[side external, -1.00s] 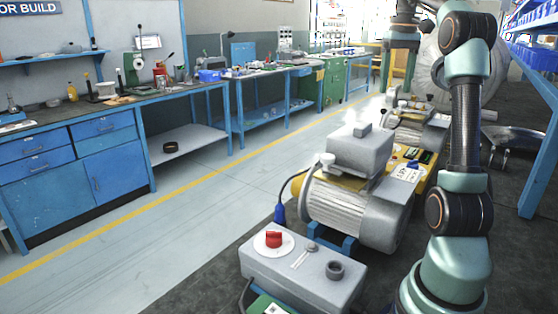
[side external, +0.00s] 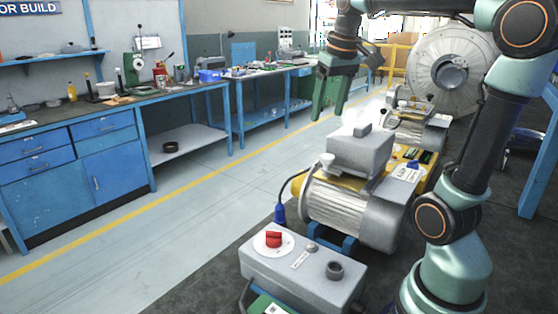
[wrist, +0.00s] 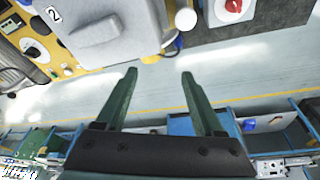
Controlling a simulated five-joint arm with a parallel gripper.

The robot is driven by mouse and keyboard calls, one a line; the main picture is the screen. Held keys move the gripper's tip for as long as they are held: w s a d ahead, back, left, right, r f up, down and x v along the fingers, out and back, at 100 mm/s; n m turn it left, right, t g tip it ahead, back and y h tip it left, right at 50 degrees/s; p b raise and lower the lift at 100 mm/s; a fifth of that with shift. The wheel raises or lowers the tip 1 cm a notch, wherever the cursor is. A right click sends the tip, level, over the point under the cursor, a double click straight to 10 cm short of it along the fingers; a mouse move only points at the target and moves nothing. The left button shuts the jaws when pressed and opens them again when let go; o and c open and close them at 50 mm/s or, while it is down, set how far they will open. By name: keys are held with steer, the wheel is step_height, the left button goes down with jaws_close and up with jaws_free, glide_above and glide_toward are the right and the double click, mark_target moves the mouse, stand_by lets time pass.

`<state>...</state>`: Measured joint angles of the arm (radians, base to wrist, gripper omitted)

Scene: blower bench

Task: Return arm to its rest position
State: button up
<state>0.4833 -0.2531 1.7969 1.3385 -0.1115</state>
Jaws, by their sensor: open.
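My gripper (side external: 329,108) is open and empty in the side external view, held in the air at the upper middle with its green fingers pointing down. It hangs above and a little behind the grey motor unit (side external: 352,215) with its box-shaped top. In the wrist view my gripper (wrist: 158,82) shows two spread green fingers with only the floor between them. The grey motor top (wrist: 100,30) shows at the upper left there, clear of the fingers.
A grey control box (side external: 300,272) with a red knob (side external: 273,240) stands in front of the motor. Blue workbenches (side external: 90,165) line the left wall. A large round blower housing (side external: 450,75) stands behind my arm. The floor aisle (side external: 190,215) is clear.

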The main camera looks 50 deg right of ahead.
steer(key=s+a+f+n+t, duration=0.1)
steer(key=a+f, duration=0.3)
steer(key=a, duration=0.4)
steer(key=s+a+f+n+t+y, duration=0.1)
steer(key=s+a+f+n+t, duration=0.1)
steer(key=a+f, duration=0.3)
steer(key=a+n, duration=0.1)
steer(key=a, duration=0.2)
steer(key=shift+a+f, duration=0.25)
steer(key=shift+f, duration=0.05)
